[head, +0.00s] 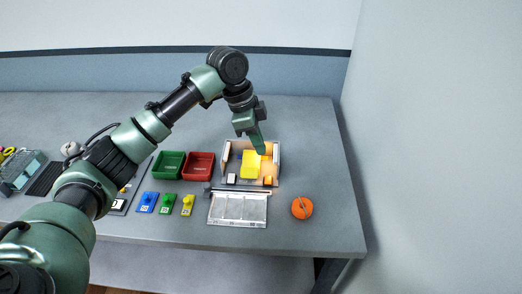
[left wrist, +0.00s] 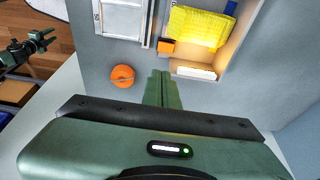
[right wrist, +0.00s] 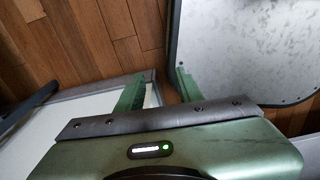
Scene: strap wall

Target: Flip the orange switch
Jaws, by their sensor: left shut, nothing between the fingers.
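A small orange block (head: 268,181) is at the front right corner of an open box (head: 277,160); it also shows in the left wrist view (left wrist: 166,47). A round orange object (head: 302,208) with a dark line across it sits on the table right of the box; it also shows in the left wrist view (left wrist: 122,76). I cannot tell which is the switch. My left gripper (head: 261,148) is shut and empty, above the back right of the box; its fingers show in the left wrist view (left wrist: 160,88). My right gripper (right wrist: 158,88) is open and empty, away from the table objects.
Green (head: 168,165) and red (head: 199,166) bins and several small coloured pieces are to the left. A wall (head: 440,150) rises on the right. The table's back right is clear.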

